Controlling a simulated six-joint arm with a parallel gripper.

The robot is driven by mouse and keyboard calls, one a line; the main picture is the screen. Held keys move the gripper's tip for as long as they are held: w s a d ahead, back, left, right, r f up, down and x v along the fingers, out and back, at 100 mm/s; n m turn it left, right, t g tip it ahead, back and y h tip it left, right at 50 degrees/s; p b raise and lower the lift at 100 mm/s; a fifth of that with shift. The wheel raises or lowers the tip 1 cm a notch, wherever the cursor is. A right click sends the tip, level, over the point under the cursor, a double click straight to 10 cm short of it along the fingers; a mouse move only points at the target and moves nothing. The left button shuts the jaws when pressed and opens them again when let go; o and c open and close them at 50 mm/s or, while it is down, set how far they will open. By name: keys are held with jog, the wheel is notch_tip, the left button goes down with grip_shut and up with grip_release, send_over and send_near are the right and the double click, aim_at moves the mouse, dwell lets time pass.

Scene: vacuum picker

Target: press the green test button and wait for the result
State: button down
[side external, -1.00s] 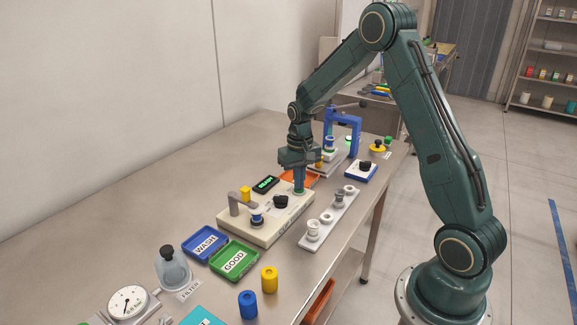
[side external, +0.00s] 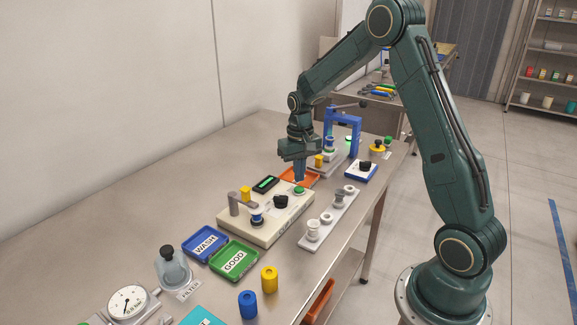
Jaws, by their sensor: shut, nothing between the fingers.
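The green test button (side external: 299,190) is a round button at the far right end of the cream test box (side external: 272,230). My gripper (side external: 299,179) is shut and empty, pointing down just above the button, with a small gap between them. A small black display (side external: 266,184) behind the box shows a green lit strip, too small to read. A blue and white part (side external: 257,216) sits at the near end of the box, beneath a grey arm. A black knob (side external: 281,201) is on the box top.
A blue WASH tray (side external: 205,243) and a green GOOD tray (side external: 233,260) lie in front of the box. A white rack (side external: 329,219) with several parts stands on the right. A blue frame (side external: 355,135) and an orange tray (side external: 311,178) are behind my gripper.

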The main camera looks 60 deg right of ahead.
aim_at(299, 188)
jog(key=shift+r, duration=1.6)
jog(key=shift+s+a+r, duration=0.1)
jog(key=shift+a+r, duration=0.15)
jog(key=shift+r, duration=0.15)
jog(key=s+a+r+n+t, duration=0.3)
jog(key=s+a+r, duration=0.65)
jog(key=r, duration=0.25)
jog(key=s+a+r+n+t, duration=0.1)
jog(key=s+a, duration=0.2)
jog(key=s, duration=0.4)
jog(key=s+a+r+n+t, duration=0.1)
jog(key=s+a+n, duration=0.1)
jog(key=s+a, duration=0.2)
jog(key=shift+s+a+r+t, duration=0.25)
jog(key=shift+s+t, duration=0.05)
jog(key=shift+s, duration=1.45)
jog(key=shift+w, duration=0.15)
